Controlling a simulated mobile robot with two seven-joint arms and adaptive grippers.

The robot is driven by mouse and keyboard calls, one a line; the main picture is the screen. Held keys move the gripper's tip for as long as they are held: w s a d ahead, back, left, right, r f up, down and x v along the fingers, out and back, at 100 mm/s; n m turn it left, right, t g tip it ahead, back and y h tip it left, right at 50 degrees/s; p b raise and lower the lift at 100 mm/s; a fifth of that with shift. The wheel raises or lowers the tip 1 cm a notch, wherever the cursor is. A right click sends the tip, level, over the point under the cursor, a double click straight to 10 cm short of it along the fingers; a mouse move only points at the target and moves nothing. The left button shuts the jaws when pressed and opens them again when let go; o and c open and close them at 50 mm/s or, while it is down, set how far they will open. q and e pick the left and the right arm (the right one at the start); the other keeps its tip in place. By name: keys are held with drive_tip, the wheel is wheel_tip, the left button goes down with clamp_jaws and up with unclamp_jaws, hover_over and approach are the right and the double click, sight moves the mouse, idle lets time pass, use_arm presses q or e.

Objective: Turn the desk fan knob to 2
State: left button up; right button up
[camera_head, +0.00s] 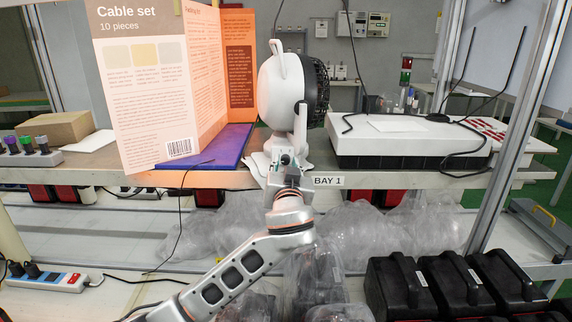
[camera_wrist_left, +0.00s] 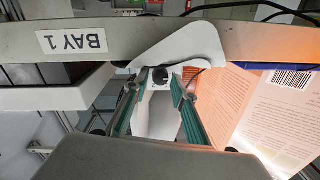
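The white desk fan (camera_head: 278,95) with a black grille stands on the shelf, its head facing right. Its dark round knob (camera_head: 286,159) is low on the front of the base; the knob also shows in the left wrist view (camera_wrist_left: 160,76). My left gripper (camera_head: 288,168) is right in front of the fan base. In the left wrist view its two green-sided fingers (camera_wrist_left: 156,88) are apart, one on each side of the knob's line. Whether they touch the knob I cannot tell. The knob's marks are not readable. My right gripper is not in view.
A tall cable-set leaflet (camera_head: 150,90) stands left of the fan on a purple base. A white box-like unit (camera_head: 405,150) with black cables is to the right. A "BAY 1" label (camera_head: 328,181) is on the shelf edge. Black cases (camera_head: 455,285) stand below right.

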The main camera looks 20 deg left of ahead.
use_arm(q)
clamp_jaws()
drive_tip(key=shift+d, duration=0.15)
drive_tip(key=shift+m, duration=2.9)
drive_tip(key=o, duration=0.5)
unclamp_jaws()
drive_tip(key=shift+v, duration=3.95)
